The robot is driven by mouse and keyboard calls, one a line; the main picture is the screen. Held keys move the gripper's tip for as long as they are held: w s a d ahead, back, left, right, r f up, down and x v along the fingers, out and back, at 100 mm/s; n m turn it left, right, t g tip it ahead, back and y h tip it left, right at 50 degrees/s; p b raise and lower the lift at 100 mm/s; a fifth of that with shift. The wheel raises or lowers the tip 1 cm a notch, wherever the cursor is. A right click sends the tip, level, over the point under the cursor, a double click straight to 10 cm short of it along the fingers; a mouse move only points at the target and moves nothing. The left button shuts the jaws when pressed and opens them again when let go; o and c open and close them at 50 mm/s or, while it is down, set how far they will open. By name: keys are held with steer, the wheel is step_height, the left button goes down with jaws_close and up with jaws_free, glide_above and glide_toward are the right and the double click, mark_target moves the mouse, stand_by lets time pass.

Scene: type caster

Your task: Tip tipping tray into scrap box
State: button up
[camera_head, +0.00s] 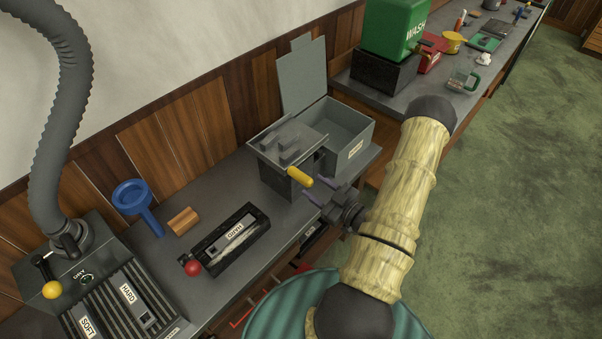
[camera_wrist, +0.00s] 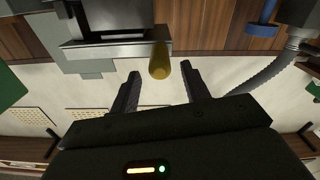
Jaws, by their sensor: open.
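The grey tipping tray (camera_head: 262,146) sits on a dark stand, looks about level and carries several grey pieces. Its yellow handle (camera_head: 299,177) sticks out toward my gripper (camera_head: 326,189). The grey scrap box (camera_head: 360,139) stands right behind the tray with its lid (camera_head: 303,75) raised. My gripper is open and empty. In the wrist view the yellow handle (camera_wrist: 160,62) lies just ahead of and between the fingertips (camera_wrist: 162,76), with no clear contact. The bottom of the scrap box is partly hidden.
A green WASH tank (camera_head: 393,30) stands beyond the scrap box. Green floor is open at right.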

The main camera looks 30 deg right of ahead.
mark_target(290, 169)
steer(key=shift+p+x, duration=0.85)
steer(key=shift+x, duration=2.35)
jaws_close()
